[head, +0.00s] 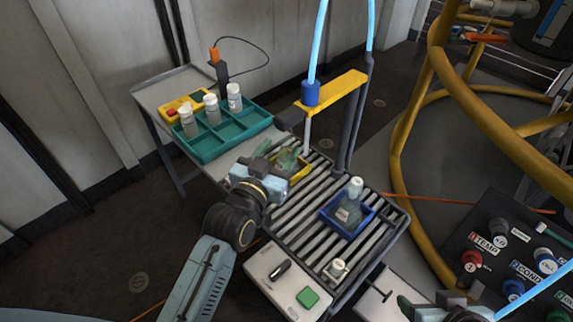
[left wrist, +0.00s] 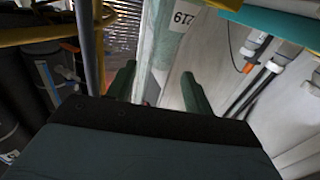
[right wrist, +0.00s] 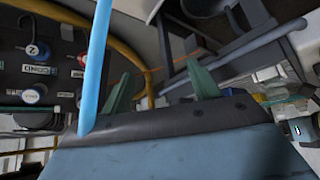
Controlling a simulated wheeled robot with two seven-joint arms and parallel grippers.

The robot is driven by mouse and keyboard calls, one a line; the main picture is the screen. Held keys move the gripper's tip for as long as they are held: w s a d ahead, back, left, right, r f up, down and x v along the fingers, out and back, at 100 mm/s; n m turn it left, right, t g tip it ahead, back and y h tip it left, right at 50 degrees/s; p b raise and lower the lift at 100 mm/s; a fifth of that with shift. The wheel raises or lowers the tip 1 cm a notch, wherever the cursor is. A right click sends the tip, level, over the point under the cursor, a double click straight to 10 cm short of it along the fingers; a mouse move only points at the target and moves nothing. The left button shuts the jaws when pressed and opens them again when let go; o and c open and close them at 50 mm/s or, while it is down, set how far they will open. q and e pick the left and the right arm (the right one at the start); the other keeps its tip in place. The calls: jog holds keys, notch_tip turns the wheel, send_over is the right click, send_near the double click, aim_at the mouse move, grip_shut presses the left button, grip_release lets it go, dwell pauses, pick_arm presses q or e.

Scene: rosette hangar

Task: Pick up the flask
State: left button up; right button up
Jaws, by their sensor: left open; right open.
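A clear flask with a white cap (head: 348,211) stands in a blue tray (head: 366,223) on the roller conveyor. A second glassy, greenish thing, apparently a flask (head: 288,158), is in a yellow tray (head: 301,172) further back, partly hidden by my left gripper (head: 275,154). In the left wrist view, a pale glassy body with a white number label (left wrist: 158,45) shows between or just beyond the spread fingers of my left gripper (left wrist: 158,88); contact cannot be told. My right gripper (right wrist: 160,88) is open and empty, at the head view's bottom right edge.
A teal tray (head: 236,140) with several white-capped bottles stands on a side table at the left. A yellow-topped post (head: 335,90) rises beside the conveyor (head: 290,215). A control panel (head: 520,240) and yellow pipes (head: 440,70) stand at the right.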

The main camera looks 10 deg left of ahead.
aim_at(284, 146)
pick_arm(q)
jog(key=x, duration=0.1)
jog(key=b+x, duration=0.2)
jog(key=x, duration=0.1)
jog(key=shift+f, duration=0.25)
jog(key=shift+w+d, duration=0.1)
jog(key=shift+w, duration=0.1)
pick_arm(e)
jog(key=w+a+r+t+y, duration=0.2)
jog(key=w+a+r+t, duration=0.1)
jog(key=w+r+t, duration=0.3)
jog(key=shift+w+a+r, duration=0.25)
jog(key=shift+w+r, duration=0.05)
jog(key=shift+w, duration=0.15)
pick_arm(q)
jog(key=shift+r, duration=0.1)
grip_shut()
